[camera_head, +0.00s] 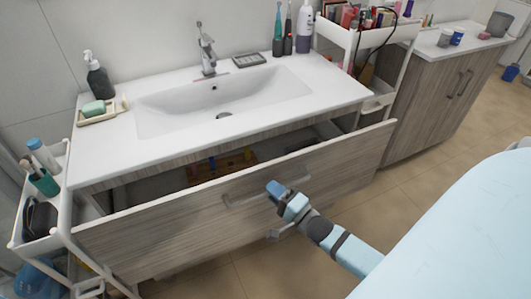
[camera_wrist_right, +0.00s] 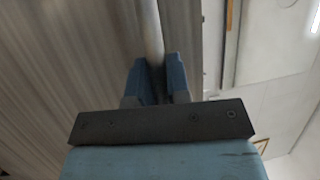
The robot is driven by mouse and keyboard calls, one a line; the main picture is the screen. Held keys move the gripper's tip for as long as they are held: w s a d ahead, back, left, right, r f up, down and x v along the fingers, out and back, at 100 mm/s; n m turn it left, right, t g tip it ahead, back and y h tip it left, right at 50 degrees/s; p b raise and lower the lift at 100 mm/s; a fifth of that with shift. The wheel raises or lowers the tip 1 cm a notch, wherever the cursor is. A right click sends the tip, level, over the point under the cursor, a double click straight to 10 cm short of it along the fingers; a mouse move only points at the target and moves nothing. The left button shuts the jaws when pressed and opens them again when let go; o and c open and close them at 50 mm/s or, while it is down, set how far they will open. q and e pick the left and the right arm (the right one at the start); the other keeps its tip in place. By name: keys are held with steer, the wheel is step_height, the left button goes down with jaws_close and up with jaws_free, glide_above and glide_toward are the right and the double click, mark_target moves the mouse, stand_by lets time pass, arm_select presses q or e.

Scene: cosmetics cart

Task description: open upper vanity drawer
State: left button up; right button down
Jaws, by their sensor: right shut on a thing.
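The upper vanity drawer (camera_head: 170,230) has a wood-grain front and stands pulled out from under the white sink top. Its interior shows behind the front, with a few small items inside. My right gripper (camera_head: 274,188) is at the upper drawer's handle (camera_head: 238,200) and is shut on it. In the right wrist view, the blue fingers (camera_wrist_right: 158,78) close around the pale handle bar (camera_wrist_right: 148,32), beside the wood-grain front. My left gripper is not in view.
The sink top (camera_head: 115,142) carries a dark soap bottle (camera_head: 98,78) and a soap dish (camera_head: 103,113). A white cart (camera_head: 62,236) with toiletries stands at the left; another white cart (camera_head: 342,34) stands at the right. Tiled floor (camera_head: 425,165) is open at the right.

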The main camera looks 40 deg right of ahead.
arm_select(q)
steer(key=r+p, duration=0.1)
steer(key=p, duration=0.2)
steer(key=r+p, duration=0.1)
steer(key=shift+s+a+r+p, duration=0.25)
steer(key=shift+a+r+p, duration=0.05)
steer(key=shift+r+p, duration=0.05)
arm_select(e)
steer(key=s+a, duration=0.3)
steer(key=s, duration=1)
steer(key=shift+s+a, duration=0.15)
steer(key=shift+s, duration=0.25)
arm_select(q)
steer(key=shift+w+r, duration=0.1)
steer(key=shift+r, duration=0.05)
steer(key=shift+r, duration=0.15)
arm_select(e)
steer(key=c, duration=1.1)
jaws_free()
steer(key=shift+s, duration=0.1)
